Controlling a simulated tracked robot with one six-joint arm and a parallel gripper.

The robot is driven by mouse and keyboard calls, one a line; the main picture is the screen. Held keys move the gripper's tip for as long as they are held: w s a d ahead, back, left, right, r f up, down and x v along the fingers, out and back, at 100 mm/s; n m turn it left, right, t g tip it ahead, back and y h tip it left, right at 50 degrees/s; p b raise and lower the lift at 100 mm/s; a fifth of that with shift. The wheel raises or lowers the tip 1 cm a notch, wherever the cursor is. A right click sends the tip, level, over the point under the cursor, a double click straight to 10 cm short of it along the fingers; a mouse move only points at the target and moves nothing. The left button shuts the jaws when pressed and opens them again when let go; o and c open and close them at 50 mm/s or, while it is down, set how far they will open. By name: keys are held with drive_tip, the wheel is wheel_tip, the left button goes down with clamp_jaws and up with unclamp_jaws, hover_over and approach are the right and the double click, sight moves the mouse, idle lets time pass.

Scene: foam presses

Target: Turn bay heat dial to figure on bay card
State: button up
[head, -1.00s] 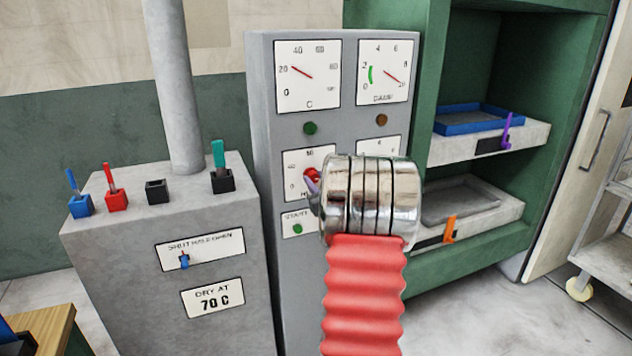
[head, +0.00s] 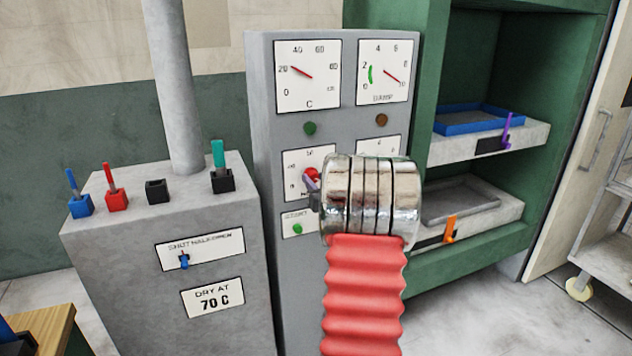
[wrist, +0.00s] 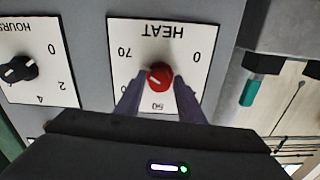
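The red heat dial (wrist: 159,76) sits on a white HEAT plate (wrist: 125,30), upside down in the wrist view. The plate shows 70 and 50, with 0 on the other side; a light mark on the dial is too small to read surely. My gripper (wrist: 159,82) has its dark fingers on either side of the dial, appearing to touch it. In the head view the dial (head: 312,174) shows just left of my metal wrist, which hides part of its plate. The bay card (head: 212,298) reads DRY AT 70 C.
A black HOURS dial (wrist: 18,70) is beside the HEAT plate. Gauges for C (head: 307,75) and damp (head: 384,72) are above, with a green start button (head: 298,229) below. A grey pedestal (head: 110,250) with coloured switches stands left, green shelving (head: 470,265) right.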

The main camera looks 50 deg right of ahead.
drive_tip(key=shift+o, duration=1.1)
drive_tip(key=v, duration=1.3)
drive_tip(key=shift+s+a, duration=0.2)
drive_tip(key=shift+s, duration=0.1)
drive_tip(key=shift+f, duration=0.1)
